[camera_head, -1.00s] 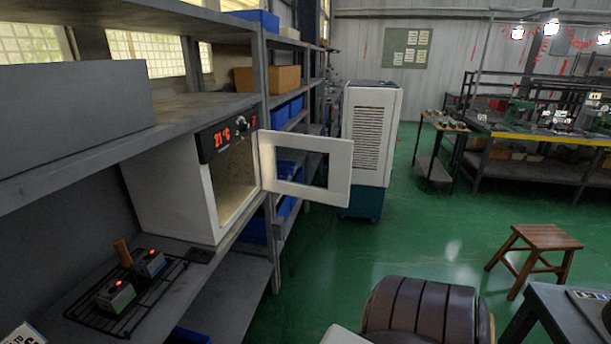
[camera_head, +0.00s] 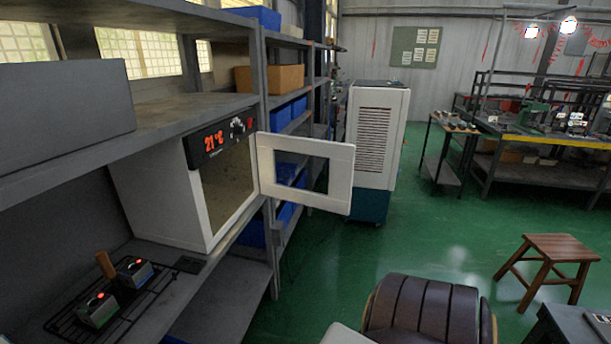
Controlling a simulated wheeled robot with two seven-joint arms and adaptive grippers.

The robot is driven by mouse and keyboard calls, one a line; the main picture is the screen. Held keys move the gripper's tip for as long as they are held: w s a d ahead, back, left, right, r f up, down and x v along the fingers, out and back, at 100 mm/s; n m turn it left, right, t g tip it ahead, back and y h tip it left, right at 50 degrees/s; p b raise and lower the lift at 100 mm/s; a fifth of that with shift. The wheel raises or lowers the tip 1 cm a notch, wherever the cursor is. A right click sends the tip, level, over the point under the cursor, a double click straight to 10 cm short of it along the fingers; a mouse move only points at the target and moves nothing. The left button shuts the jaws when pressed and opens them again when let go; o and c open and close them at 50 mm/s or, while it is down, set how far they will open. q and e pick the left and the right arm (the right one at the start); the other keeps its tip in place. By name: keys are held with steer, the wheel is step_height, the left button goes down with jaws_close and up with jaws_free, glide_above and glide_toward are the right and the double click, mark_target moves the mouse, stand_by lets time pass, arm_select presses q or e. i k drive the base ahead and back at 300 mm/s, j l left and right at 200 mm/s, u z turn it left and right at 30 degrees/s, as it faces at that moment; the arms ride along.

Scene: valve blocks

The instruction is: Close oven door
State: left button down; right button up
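The oven is a white box (camera_head: 160,199) on the left shelf, with a black control panel (camera_head: 222,139) showing a red 21 °C reading. Its door (camera_head: 342,180) is white with a rectangular window. The door stands wide open, hinged at the right side of the opening and swung out to the right. The oven interior (camera_head: 226,185) is visible and looks empty. Neither of my grippers shows in the head view.
A tall white cabinet (camera_head: 373,140) stands behind the door. A brown padded chair (camera_head: 425,312) and wooden stool (camera_head: 552,262) stand on the green floor.

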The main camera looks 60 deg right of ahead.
mark_target(342, 155)
steer(key=i+l+u, duration=0.15)
steer(key=l, duration=1.1)
steer(key=l+u, duration=0.15)
steer(key=l, duration=1.1)
steer(key=l+u, duration=0.15)
steer(key=l, duration=1.15)
steer(key=k+l+u, duration=0.15)
steer(key=l, duration=1.1)
